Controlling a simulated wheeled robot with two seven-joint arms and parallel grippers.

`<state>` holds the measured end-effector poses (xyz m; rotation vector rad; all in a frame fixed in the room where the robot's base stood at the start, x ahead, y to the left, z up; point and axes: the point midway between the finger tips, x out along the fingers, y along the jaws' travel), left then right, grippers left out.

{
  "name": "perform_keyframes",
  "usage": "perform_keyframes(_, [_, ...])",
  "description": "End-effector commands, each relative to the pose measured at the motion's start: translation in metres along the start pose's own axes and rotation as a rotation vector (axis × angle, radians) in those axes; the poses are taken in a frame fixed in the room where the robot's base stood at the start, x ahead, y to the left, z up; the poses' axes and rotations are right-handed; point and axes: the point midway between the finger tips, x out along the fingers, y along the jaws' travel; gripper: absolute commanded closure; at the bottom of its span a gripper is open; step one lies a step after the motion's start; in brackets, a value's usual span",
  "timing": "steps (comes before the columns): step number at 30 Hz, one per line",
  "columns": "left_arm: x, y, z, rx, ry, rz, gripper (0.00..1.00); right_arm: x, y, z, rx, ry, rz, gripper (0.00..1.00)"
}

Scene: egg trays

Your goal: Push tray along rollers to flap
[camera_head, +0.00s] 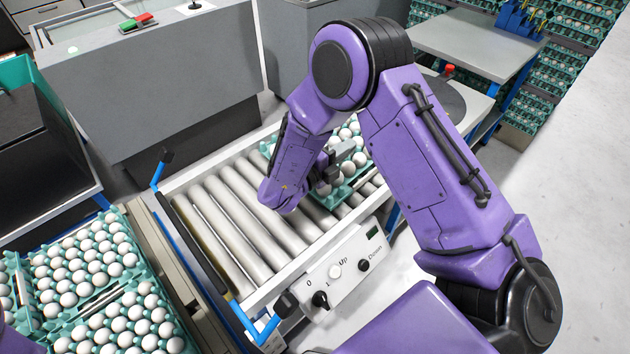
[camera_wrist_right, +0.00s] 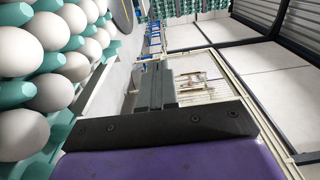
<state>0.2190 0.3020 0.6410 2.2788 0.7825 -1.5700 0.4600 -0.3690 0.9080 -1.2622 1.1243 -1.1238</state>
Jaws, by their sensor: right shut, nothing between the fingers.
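A teal tray of white eggs (camera_head: 348,181) sits on the roller conveyor (camera_head: 238,212), toward its right end and partly hidden behind my right forearm. My right gripper (camera_head: 341,152) is shut and empty, down beside the eggs; its fingers are partly covered by the arm. In the right wrist view, the closed grey fingers (camera_wrist_right: 156,86) are in front and the tray's eggs (camera_wrist_right: 62,55) fill the left side, close beside the gripper. I cannot tell whether the fingers touch the tray. I cannot clearly identify the flap. My left gripper is out of view.
Bare rollers lie left of the tray. A blue-handled frame (camera_head: 190,250) stands at the conveyor's left end. More egg trays (camera_head: 75,335) lie at lower left. A control panel with knobs (camera_head: 340,272) is on the near side; a grey machine (camera_head: 165,75) stands behind.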

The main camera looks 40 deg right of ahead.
Motion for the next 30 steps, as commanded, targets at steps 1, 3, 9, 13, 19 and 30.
perform_keyframes(1, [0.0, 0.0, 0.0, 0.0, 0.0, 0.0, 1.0, -0.012, 0.0, 0.001, -0.001, -0.005, -0.001, 1.0])
perform_keyframes(3, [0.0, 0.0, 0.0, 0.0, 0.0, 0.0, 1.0, -0.027, 0.0, 0.001, 0.001, -0.006, -0.001, 1.0])
perform_keyframes(9, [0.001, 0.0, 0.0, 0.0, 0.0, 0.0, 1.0, -0.071, 0.001, 0.001, 0.0, -0.005, -0.001, 1.0])
perform_keyframes(13, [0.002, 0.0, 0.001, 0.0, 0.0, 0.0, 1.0, -0.1, 0.001, 0.001, 0.001, -0.004, -0.001, 1.0])
perform_keyframes(19, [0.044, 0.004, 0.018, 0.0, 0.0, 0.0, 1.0, -0.103, 0.052, 0.0, -0.002, 0.0, 0.001, 1.0])
perform_keyframes(30, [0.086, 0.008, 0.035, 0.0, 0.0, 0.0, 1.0, -0.101, 0.104, 0.0, 0.001, 0.001, 0.0, 1.0])
